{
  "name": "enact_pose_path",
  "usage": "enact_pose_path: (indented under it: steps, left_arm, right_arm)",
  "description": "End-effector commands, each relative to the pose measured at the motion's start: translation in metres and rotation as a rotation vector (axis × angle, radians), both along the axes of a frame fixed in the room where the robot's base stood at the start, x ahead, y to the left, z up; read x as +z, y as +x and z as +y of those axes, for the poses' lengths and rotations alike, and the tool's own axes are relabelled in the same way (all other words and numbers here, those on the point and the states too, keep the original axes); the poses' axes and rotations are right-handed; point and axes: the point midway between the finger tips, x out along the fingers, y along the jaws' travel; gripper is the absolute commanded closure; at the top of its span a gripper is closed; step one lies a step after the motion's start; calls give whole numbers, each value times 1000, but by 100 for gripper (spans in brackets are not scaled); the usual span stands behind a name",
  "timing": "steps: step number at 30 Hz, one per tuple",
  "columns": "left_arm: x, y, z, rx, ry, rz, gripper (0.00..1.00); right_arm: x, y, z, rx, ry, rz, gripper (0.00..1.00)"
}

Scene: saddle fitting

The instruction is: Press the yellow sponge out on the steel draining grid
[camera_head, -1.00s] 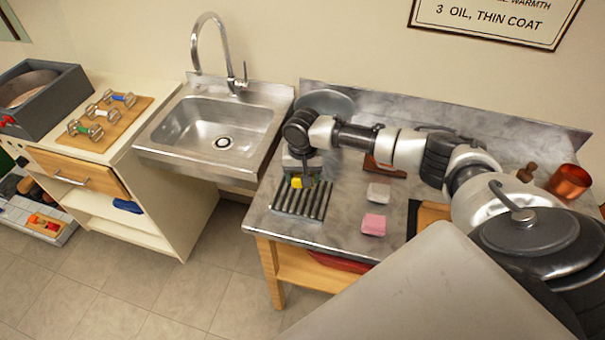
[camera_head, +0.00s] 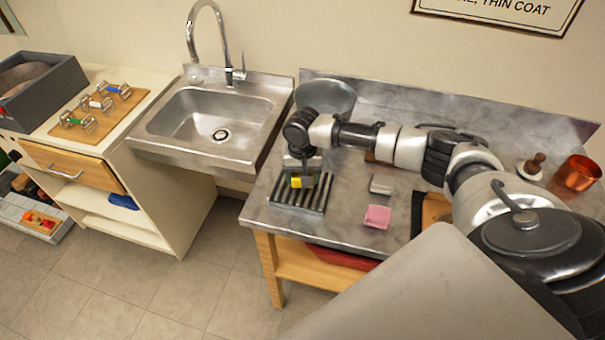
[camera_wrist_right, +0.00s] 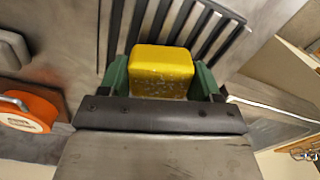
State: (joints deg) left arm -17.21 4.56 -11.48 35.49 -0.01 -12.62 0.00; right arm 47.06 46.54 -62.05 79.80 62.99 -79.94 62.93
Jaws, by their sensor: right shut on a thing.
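The yellow sponge (camera_head: 301,181) is held in my right gripper (camera_head: 302,178), just above or on the steel draining grid (camera_head: 297,199). In the right wrist view the yellow sponge (camera_wrist_right: 162,70) sits between the two green fingers of my right gripper (camera_wrist_right: 161,78), which touch its sides. The draining grid's dark bars (camera_wrist_right: 208,30) show beyond the sponge. I cannot tell whether the sponge touches the bars. Its underside is hidden. My left gripper is not in view.
On the grey worktop are a pink sponge (camera_head: 377,216), a grey block (camera_head: 382,184) and a copper pot (camera_head: 574,173). A round metal bowl (camera_head: 326,96) stands behind my right wrist. A steel sink (camera_head: 213,123) lies to the left. The worktop's front edge is close to the grid.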

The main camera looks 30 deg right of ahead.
Motion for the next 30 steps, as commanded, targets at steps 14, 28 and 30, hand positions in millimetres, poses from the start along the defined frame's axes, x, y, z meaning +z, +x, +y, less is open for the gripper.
enact_pose_path:
  steps: [14, 28, 30]
  left_arm:
    - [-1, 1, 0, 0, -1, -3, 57]
    - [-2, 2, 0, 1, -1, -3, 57]
    - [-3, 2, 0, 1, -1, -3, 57]
  right_arm:
    - [-4, 0, 0, 0, 1, 1, 56]
    - [-9, 0, 0, 0, 1, 0, 56]
    - [-10, 0, 0, 0, 1, 0, 56]
